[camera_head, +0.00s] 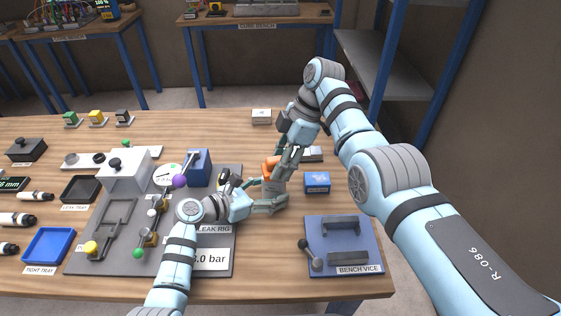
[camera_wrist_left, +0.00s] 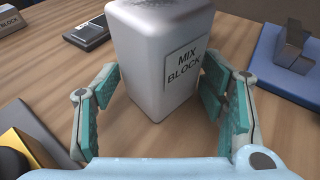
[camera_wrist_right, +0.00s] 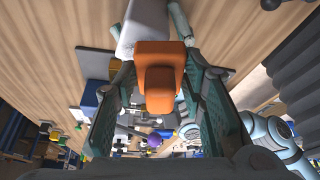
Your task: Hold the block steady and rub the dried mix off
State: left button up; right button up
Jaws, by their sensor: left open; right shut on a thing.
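The grey mix block (camera_wrist_left: 155,60) stands upright on the bench, its label facing my left wrist camera. Dark dried mix (camera_wrist_left: 180,4) shows on its top, cut off by the frame edge. In the head view the block (camera_head: 273,187) is partly hidden by the grippers. My left gripper (camera_wrist_left: 165,105) is open, with its fingers on either side of the lower block; it also shows in the head view (camera_head: 276,203). My right gripper (camera_wrist_right: 158,85) is shut on an orange tool (camera_wrist_right: 160,70) above the block. Whether the tool touches the block top cannot be told.
A blue box (camera_head: 317,182) stands just right of the block. The bench vice (camera_head: 343,258) sits at the front right. The leak rig (camera_head: 205,235) lies close on the left. Bare bench (camera_head: 215,133) shows at the back.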

pick_arm(q)
jog(key=shift+w+d+f, duration=0.1)
jog(key=shift+w+d, duration=0.05)
jog(key=shift+d, duration=0.05)
jog(key=shift+c, duration=0.4)
jog(key=c, duration=0.6)
jog(key=shift+c, duration=0.2)
